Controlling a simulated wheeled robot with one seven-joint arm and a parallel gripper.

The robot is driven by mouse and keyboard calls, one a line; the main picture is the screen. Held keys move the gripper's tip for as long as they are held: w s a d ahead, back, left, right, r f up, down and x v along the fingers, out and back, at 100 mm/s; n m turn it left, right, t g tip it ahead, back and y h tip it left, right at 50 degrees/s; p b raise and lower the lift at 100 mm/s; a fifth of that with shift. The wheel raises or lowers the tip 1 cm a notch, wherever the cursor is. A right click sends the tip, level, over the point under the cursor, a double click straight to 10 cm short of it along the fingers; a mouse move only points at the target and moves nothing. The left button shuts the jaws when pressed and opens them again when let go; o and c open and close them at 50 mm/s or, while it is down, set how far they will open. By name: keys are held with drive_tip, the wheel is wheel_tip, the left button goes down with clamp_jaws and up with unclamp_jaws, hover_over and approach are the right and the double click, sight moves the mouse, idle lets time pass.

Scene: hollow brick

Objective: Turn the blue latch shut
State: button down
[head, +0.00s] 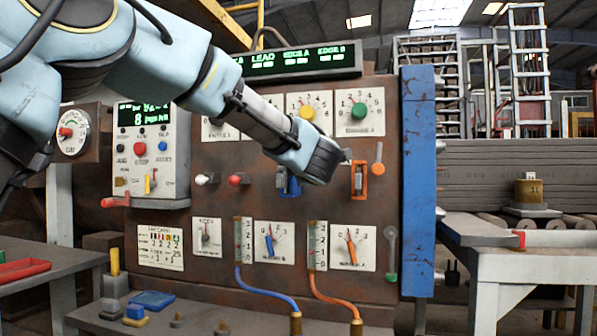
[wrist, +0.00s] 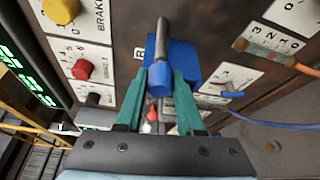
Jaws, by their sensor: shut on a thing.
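The blue latch (wrist: 192,55) is mounted on the brown panel, with a blue body, a rounded blue handle end and a grey bar running up the wrist picture. My gripper (wrist: 160,78) has its two green fingers shut on the blue handle end, one on each side. In the head view the blue latch (head: 283,182) shows only in part below my wrist, which hides the rest; the fingers cannot be made out there.
An orange latch (head: 359,181) sits to the right on the same panel (head: 300,205). Dials, small levers and a yellow knob (head: 307,112) surround the latch. Blue and orange hoses (head: 335,300) run below. A blue upright (head: 419,180) borders the panel on the right.

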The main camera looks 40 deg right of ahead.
idle(0.6)
drive_tip(key=c, duration=0.8)
unclamp_jaws()
drive_tip(key=b+v, duration=0.1)
drive_tip(key=v, duration=0.9)
drive_tip(key=shift+s+a+b, duration=0.25)
drive_tip(key=shift+a+b, duration=0.05)
drive_tip(key=shift+b, duration=0.1)
